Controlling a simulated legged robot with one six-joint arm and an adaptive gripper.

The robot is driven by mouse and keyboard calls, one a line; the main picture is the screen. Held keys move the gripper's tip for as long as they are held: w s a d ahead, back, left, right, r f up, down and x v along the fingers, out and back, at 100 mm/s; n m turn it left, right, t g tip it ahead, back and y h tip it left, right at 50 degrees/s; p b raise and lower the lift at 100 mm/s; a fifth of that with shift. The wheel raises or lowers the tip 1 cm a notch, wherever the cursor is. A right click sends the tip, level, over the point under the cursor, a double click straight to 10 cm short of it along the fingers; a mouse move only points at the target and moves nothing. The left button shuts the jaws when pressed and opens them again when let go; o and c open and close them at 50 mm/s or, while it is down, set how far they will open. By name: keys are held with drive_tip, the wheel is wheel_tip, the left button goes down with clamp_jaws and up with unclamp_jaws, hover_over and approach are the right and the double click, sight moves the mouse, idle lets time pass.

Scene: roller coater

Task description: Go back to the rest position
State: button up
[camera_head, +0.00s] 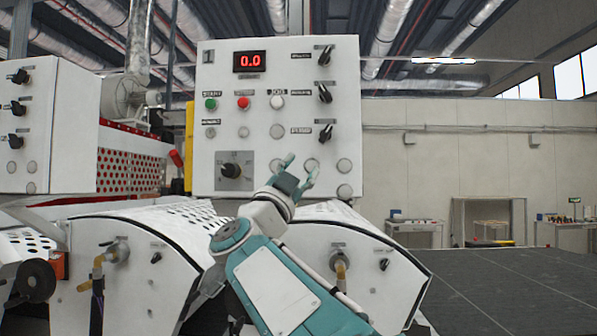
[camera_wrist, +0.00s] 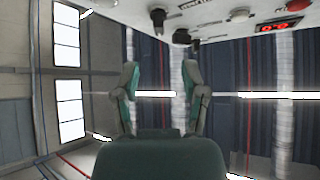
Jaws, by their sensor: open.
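My gripper (camera_head: 297,170) is raised in front of the lower part of the white control panel (camera_head: 215,140) in the head view. It is open and empty, with its two teal fingers apart. In the wrist view my gripper (camera_wrist: 160,80) also shows open, with nothing between the fingers. The panel edge shows at the top of the wrist view, with dark knobs and a red display (camera_wrist: 276,27). Whether a fingertip touches the panel cannot be told. My arm reaches up from the bottom of the head view and hides part of the machine.
The panel carries a display (camera_head: 250,61) reading 0.0, a green button (camera_head: 210,103), a red button (camera_head: 243,102) and black knobs (camera_head: 325,94). White machine covers (camera_head: 140,250) stand below. A second panel (camera_head: 50,125) is at left. A dark surface (camera_head: 510,285) lies at right.

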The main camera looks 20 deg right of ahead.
drive_tip(key=s+a+f+n+y, duration=0.2)
drive_tip(key=a+f+n+y, duration=0.1)
drive_tip(key=f+n+y, duration=0.4)
drive_tip(key=s+a+f+n+y, duration=0.25)
drive_tip(key=f+n+y, duration=0.25)
drive_tip(key=f+y, duration=0.25)
drive_tip(key=s+a+f+n+y, duration=0.2)
drive_tip(key=a+f+n+y, duration=0.1)
drive_tip(key=f+n+y, duration=0.4)
drive_tip(key=s+d+f+g+h, duration=0.1)
drive_tip(key=s+f+g, duration=0.4)
drive_tip(key=s+f, duration=0.5)
drive_tip(key=s+d+f+m+g+h, duration=0.1)
drive_tip(key=s+d+f+g, duration=0.2)
drive_tip(key=f, duration=1.4)
drive_tip(key=s+g, duration=0.3)
drive_tip(key=s, duration=0.4)
drive_tip(key=shift+s, duration=0.4)
drive_tip(key=shift+s+d, duration=0.1)
